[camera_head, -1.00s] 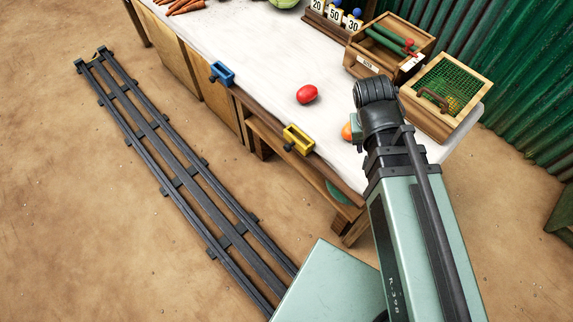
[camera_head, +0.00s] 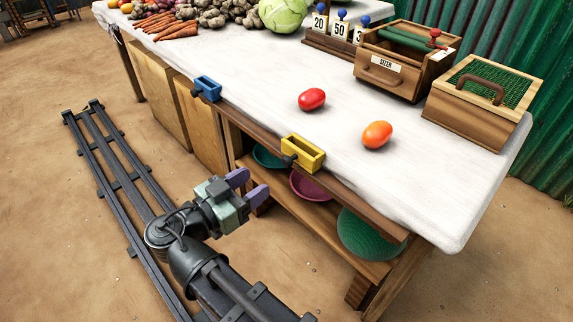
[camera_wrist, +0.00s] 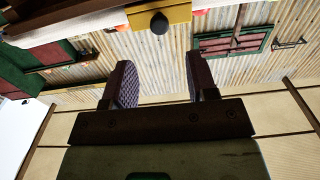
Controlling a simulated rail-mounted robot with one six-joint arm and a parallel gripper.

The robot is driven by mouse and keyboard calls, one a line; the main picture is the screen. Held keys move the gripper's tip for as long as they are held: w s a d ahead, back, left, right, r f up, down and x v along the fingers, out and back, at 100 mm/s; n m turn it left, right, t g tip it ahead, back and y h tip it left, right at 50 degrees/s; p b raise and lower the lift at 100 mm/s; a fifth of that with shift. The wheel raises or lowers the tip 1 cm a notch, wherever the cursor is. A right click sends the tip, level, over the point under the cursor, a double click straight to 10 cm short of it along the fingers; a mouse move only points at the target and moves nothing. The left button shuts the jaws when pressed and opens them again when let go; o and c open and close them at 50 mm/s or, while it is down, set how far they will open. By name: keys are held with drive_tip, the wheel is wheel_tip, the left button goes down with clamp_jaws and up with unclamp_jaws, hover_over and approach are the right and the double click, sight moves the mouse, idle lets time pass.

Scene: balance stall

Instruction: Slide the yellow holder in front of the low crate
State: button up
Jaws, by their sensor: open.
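The yellow holder (camera_head: 306,157), a small open box with a dark knob, sits on the table's front edge rail. In the wrist view the yellow holder (camera_wrist: 178,14) is at the top, with its round black knob towards me. My gripper (camera_head: 250,184) is open and empty, below and left of the holder, apart from it. In the wrist view my gripper (camera_wrist: 160,68) has its fingers spread below the knob. A wooden crate with a green mesh lid (camera_head: 464,118) stands at the table's right end, lower than the sizer box beside it. I cannot tell for certain which is the low crate.
A blue holder (camera_head: 207,88) sits on the same rail, further left. A red tomato (camera_head: 312,99) and an orange one (camera_head: 377,135) lie on the white tabletop. The wooden sizer box (camera_head: 384,81) stands behind. Bowls such as the green one (camera_head: 366,236) are on the shelf below.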

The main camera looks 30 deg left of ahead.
sight(284, 164)
drive_tip(key=x, duration=1)
drive_tip(key=shift+f, duration=0.1)
clamp_jaws()
